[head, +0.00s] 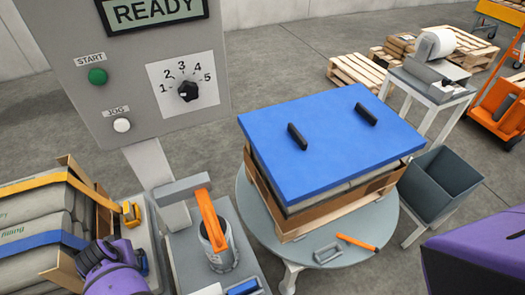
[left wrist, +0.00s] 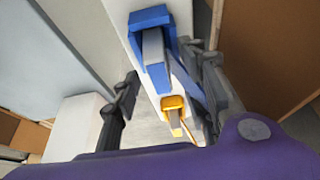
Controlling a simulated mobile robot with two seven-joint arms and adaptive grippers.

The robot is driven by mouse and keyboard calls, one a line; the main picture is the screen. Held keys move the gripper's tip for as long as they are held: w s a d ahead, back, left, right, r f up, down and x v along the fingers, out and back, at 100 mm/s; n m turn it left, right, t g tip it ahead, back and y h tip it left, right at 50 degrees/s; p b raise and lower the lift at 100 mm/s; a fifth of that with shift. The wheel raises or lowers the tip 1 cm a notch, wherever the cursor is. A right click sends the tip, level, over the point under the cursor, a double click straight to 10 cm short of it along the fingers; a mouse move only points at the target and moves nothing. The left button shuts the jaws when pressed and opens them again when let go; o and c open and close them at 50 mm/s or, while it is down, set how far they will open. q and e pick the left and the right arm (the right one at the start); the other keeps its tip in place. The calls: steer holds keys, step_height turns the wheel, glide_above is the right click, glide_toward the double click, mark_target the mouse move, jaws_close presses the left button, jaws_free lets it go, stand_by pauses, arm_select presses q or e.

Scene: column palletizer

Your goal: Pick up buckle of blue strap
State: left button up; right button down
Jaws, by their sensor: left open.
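The blue strap (head: 38,243) runs across the stacked grey sacks at the lower left of the head view. Its blue buckle (left wrist: 152,48) hangs at the upper middle of the left wrist view, with a grey metal tongue on its face. My left gripper (left wrist: 167,80) is open, with one dark finger on each side of the buckle's lower end. The right-hand finger is close to the buckle or strap; I cannot tell whether they touch. In the head view my purple left wrist largely hides the buckle. My right gripper is out of view.
A yellow buckle (left wrist: 174,106) hangs beyond the blue one, on the orange-yellow strap (head: 38,187). A grey stand with an orange-handled can (head: 217,246) is to the right. Farther right, a round table (head: 262,226) carries a blue-lidded crate (head: 330,145). A control panel (head: 140,75) rises behind.

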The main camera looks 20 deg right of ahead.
arm_select(q)
steer(key=shift+w+f, duration=0.2)
steer(key=shift+f, duration=0.25)
jaws_close()
